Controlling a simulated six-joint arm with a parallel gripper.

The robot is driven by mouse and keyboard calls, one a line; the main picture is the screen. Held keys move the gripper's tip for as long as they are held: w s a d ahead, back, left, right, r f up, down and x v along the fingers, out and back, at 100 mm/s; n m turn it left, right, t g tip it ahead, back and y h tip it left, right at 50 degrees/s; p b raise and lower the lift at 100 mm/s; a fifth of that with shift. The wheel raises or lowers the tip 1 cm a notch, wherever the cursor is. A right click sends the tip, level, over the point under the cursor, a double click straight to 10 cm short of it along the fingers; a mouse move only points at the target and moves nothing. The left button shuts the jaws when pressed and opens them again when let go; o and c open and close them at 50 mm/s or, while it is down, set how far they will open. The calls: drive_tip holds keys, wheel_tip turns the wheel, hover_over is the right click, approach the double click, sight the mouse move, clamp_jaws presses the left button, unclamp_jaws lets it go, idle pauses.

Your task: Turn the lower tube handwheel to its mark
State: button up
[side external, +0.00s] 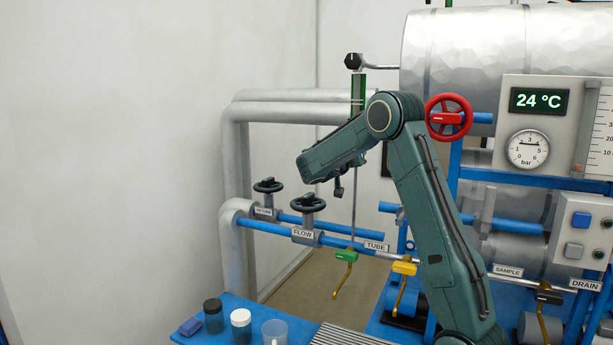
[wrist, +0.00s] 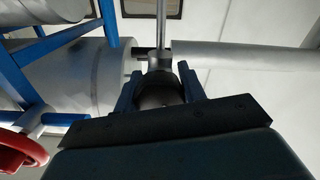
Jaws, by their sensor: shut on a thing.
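In the wrist view my gripper (wrist: 160,84) has one blue-grey finger on each side of a dark round knob, the lower tube handwheel (wrist: 161,96), and is shut on it. A grey fitting and a thin vertical tube (wrist: 161,28) stand behind the handwheel. In the side view the tube's green upper part (side external: 357,92) rises behind my arm, with a black upper handwheel (side external: 353,61) at its top. My forearm hides most of the grip there. I cannot make out a mark on the lower handwheel.
A red handwheel (side external: 449,117) is close to my elbow; it also shows in the wrist view (wrist: 18,152). Jars (side external: 241,328) stand on the blue bench. Left is free.

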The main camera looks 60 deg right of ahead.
drive_tip(key=shift+m, duration=3)
drive_tip(key=o, duration=1)
drive_tip(key=shift+c, duration=0.2)
drive_tip(key=shift+a, duration=0.1)
drive_tip(key=a, duration=1.3)
drive_tip(key=shift+a, duration=0.25)
